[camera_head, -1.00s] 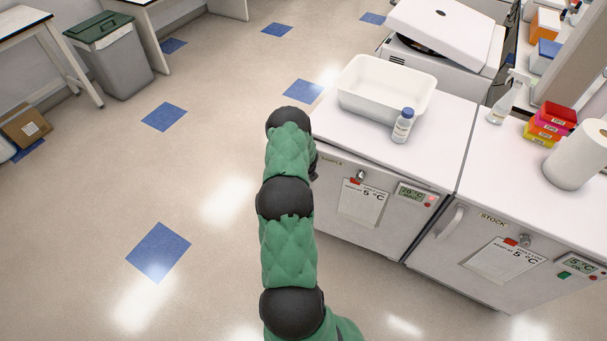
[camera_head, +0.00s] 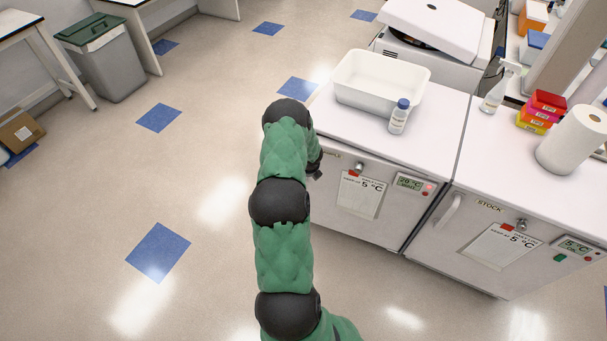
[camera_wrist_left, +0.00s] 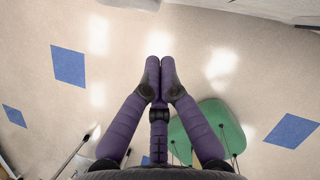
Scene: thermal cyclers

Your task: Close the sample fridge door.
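The sample fridge (camera_head: 385,222) is the left of two white under-bench units in the head view. Its door carries a "5 °C" notice (camera_head: 360,195), a small latch and a display reading about 20 °C (camera_head: 409,183). The door looks nearly flush, but my green arm hides its left edge and part of its label, so I cannot tell whether it is fully shut. My left gripper shows in the left wrist view (camera_wrist_left: 160,64), its purple fingers together and empty above the floor. In the head view the arm mostly hides it beside the fridge's left end. My right gripper is not in view.
The stock fridge (camera_head: 485,245) stands to the right with its door looking shut. A white tub (camera_head: 378,92) and a bottle (camera_head: 399,117) stand on the sample fridge's top. The floor (camera_head: 90,215) to the left is open. A grey bin (camera_head: 108,65) stands at the back left.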

